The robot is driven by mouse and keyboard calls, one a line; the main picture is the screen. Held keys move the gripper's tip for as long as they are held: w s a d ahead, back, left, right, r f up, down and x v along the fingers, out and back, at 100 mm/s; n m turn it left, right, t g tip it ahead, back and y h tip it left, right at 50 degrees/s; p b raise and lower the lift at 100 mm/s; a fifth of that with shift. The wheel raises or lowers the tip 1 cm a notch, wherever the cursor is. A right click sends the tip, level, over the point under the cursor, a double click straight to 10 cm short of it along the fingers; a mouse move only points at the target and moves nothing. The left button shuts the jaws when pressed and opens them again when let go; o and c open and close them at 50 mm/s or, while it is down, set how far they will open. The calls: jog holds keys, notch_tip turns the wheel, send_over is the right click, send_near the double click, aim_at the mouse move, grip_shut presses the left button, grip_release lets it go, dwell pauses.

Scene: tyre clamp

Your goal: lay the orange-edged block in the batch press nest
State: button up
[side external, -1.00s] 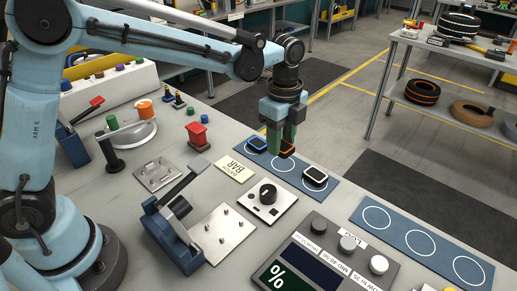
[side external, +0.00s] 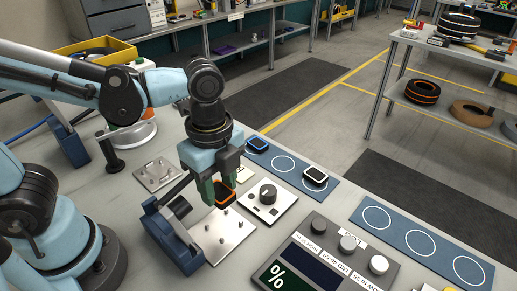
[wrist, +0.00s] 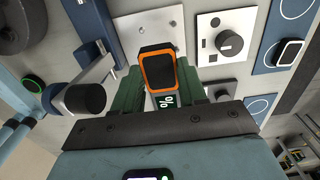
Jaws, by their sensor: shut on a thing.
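The orange-edged block (side external: 224,193) is dark with an orange rim. My gripper (side external: 216,190) is shut on it, with green fingers on either side, and holds it above the work table. In the wrist view the block (wrist: 158,68) sits between the fingers, over the edge of a pale metal plate. That plate (side external: 225,238) has several small pegs and lies beside a blue lever clamp (side external: 172,238) with its arm raised. I take this plate to be the batch press nest, but no label confirms it. My gripper hides part of the plate's back edge.
A black knob panel (side external: 268,195) stands just right of the plate. A blue mat (side external: 288,168) holds a blue-edged block (side external: 258,144) and a white-edged block (side external: 315,175). A percent display console (side external: 318,262) stands in front. A second, empty circle mat (side external: 408,238) lies right.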

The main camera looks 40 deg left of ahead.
aim_at(224, 226)
jog(key=shift+f, duration=4.6)
jog(key=shift+f, duration=0.15)
jog(key=o, duration=1.1)
jog(key=shift+c, duration=0.2)
notch_tip(224, 226, up, 12)
jog(key=shift+r, duration=0.1)
jog(key=w+a+n+t, duration=0.1)
jog(key=a+n+t, duration=0.1)
jog(key=n, duration=0.3)
jog(key=w+a+n+t, duration=0.1)
jog(key=a+n+t, duration=0.1)
jog(key=a+n, duration=0.3)
jog(key=w+a+n+t, duration=0.1)
jog(key=a+n+t, duration=0.1)
jog(key=a+n, duration=0.2)
jog(key=shift+w+r+n, duration=0.15)
jog(key=shift+w+n, duration=0.05)
jog(key=shift+n, duration=0.4)
jog(key=shift+w+r+n, duration=0.1)
jog(key=shift+w+n, duration=0.05)
jog(key=shift+n, duration=0.45)
jog(key=shift+w+a+r+n+t, duration=0.1)
jog(key=shift+w+a+n+t, duration=0.05)
jog(key=shift+a+n+t, duration=0.55)
